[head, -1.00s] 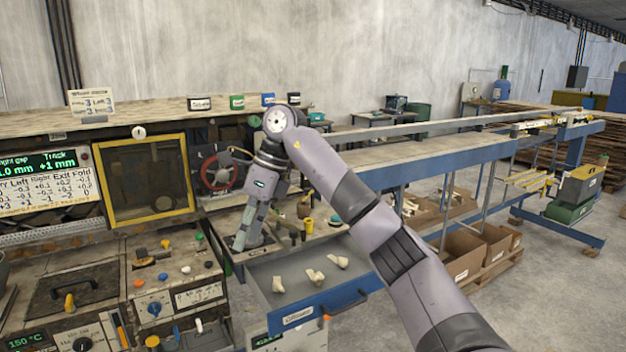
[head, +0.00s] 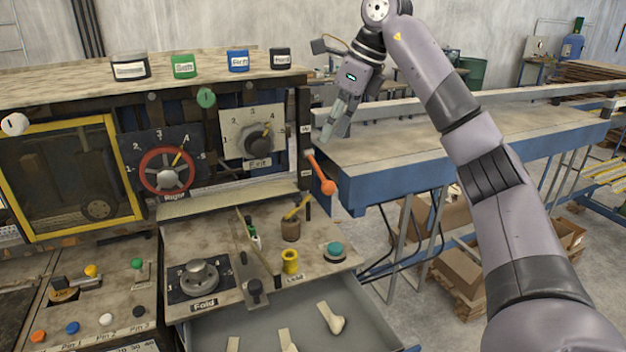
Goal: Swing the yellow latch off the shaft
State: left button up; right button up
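A small yellow bar (head: 298,207) lies tilted across the top of a short brown post (head: 291,230) on the machine's worktop. It looks like the yellow latch on its shaft, but it is too small to be sure. My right gripper (head: 331,134) hangs above and to the right of it, fingers pointing down, by the machine's right end. Nothing shows between its fingers, which look close together; whether they are shut is unclear. My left gripper is not in view.
An orange-ended lever (head: 323,183) sticks out below the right gripper. A yellow cylinder (head: 290,262) and a teal button (head: 335,250) stand near the post. An open drawer (head: 375,325) holds several pale pieces. A long blue-sided table (head: 440,150) extends right.

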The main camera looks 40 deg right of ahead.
jog(key=a+f, duration=0.2)
jog(key=p, duration=0.2)
send_over(298, 197)
jog(key=s+d, duration=0.1)
jog(key=s, duration=0.1)
notch_tip(298, 197, down, 10)
jog(key=shift+d+r, duration=0.15)
jog(key=shift+r, duration=0.05)
jog(key=x, duration=0.3)
jog(key=shift+p, duration=0.3)
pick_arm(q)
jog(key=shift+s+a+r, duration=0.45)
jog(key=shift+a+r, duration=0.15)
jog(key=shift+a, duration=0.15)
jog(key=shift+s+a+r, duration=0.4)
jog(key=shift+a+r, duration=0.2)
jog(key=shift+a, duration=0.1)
pick_arm(e)
jog(key=shift+w+f, duration=0.2)
jog(key=shift+f, duration=0.2)
jog(key=shift+c, duration=0.3)
grip_shut()
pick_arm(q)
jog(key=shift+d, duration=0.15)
